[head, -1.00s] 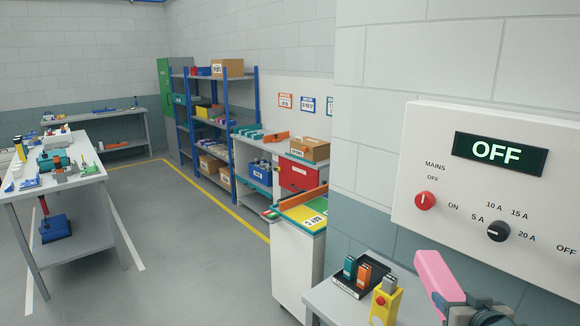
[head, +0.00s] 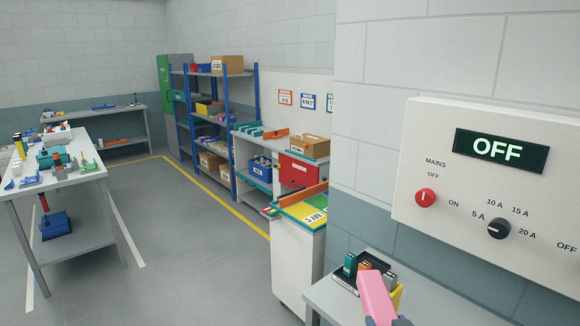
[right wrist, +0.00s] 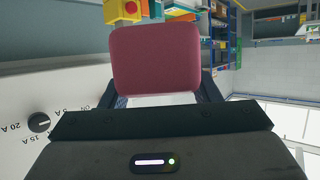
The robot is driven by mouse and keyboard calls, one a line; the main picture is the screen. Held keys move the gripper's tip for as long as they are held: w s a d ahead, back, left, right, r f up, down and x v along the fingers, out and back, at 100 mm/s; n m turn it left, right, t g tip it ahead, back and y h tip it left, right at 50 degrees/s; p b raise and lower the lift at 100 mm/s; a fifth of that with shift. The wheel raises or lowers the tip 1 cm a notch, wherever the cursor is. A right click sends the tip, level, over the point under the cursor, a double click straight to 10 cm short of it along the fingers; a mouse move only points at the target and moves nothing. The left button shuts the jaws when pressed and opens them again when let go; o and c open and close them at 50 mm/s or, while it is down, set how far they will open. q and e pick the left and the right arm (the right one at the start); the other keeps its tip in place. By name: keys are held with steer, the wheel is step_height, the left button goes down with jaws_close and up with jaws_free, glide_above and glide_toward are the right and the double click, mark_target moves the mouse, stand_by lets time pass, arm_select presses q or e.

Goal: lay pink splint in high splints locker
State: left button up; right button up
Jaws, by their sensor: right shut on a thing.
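The pink splint (head: 375,297) shows low in the head view, in front of the small tray on the near bench. It also fills the upper middle of the right wrist view (right wrist: 155,59). My right gripper (right wrist: 157,96) is shut on the splint; in the head view only a bit of it (head: 388,322) shows at the bottom edge. My left gripper is not in view. I cannot make out a locker marked for splints.
A panel (head: 490,190) reading OFF hangs on the wall at right. The near bench (head: 330,302) bears a black tray (head: 346,283) of small blocks and a yellow box (head: 397,295). A blue shelving rack (head: 228,130) and a workbench (head: 70,182) stand farther off, with open floor between.

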step_height(320, 180, down, 12)
steer(key=b, duration=1.2)
